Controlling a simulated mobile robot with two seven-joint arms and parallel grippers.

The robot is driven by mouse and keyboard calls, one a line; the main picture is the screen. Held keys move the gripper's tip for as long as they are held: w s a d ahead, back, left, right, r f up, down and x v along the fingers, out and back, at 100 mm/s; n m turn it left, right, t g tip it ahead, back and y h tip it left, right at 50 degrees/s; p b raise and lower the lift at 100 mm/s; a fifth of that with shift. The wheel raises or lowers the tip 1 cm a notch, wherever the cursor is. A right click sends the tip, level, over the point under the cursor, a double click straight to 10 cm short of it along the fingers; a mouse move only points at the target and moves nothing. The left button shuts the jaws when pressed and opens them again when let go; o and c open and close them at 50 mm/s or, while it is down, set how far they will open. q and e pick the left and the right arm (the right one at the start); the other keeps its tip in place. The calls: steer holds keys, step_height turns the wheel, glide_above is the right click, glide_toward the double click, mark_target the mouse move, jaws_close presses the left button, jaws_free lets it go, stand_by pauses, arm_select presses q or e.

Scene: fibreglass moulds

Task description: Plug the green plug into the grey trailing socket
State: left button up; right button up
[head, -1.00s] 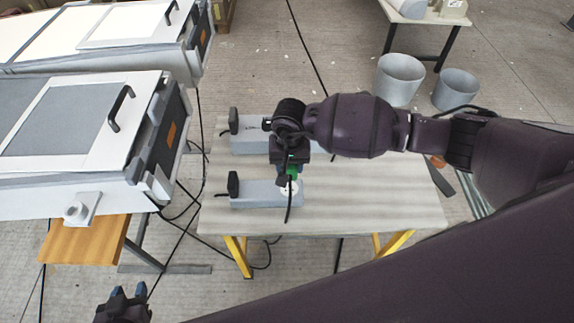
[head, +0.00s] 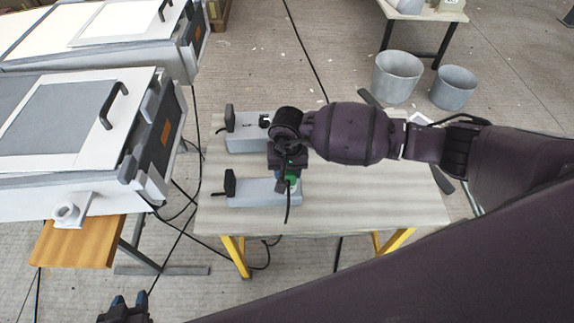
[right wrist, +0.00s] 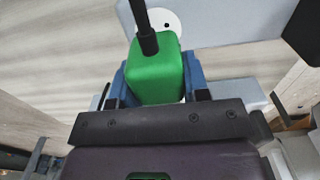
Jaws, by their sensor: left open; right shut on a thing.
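My right gripper (head: 289,172) is shut on the green plug (head: 291,180), over the right end of the nearer grey trailing socket (head: 250,192) on the table. In the right wrist view the green plug (right wrist: 157,75) sits between blue fingers, its black cable rising from it. A white round socket face (right wrist: 170,22) shows partly behind the plug. The plug hides the rest, and I cannot tell whether it touches or has entered the face. A second grey socket block (head: 247,138) lies farther back. My left gripper (head: 126,306) is open and empty at the bottom left.
The table (head: 370,200) is clear to the right. Each block has a black upright part at its left end. Grey-and-white mould units (head: 80,120) stand left, with loose cables on the floor between. Two grey buckets (head: 397,75) stand behind the table.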

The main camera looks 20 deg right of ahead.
mark_target(287, 177)
arm_select(q)
steer(key=shift+f+b, duration=0.4)
steer(key=shift+f, duration=0.25)
arm_select(e)
steer(key=shift+f, duration=1.05)
arm_select(q)
steer(key=shift+s+f, duration=0.2)
steer(key=shift+s, duration=0.1)
steer(key=shift+w, duration=0.2)
steer(key=shift+f, duration=0.1)
steer(key=shift+s+f+b, duration=0.3)
steer(key=shift+b, duration=0.05)
steer(key=shift+w, duration=0.1)
stand_by(0.5)
steer(key=shift+w, duration=0.1)
arm_select(e)
steer(key=shift+f, duration=0.15)
arm_select(q)
steer(key=shift+f+b, duration=0.4)
steer(key=shift+f, duration=0.1)
arm_select(e)
steer(key=shift+f, duration=0.5)
arm_select(q)
steer(key=shift+s, duration=0.35)
arm_select(e)
steer(key=o, duration=1)
steer(key=shift+c, duration=0.2)
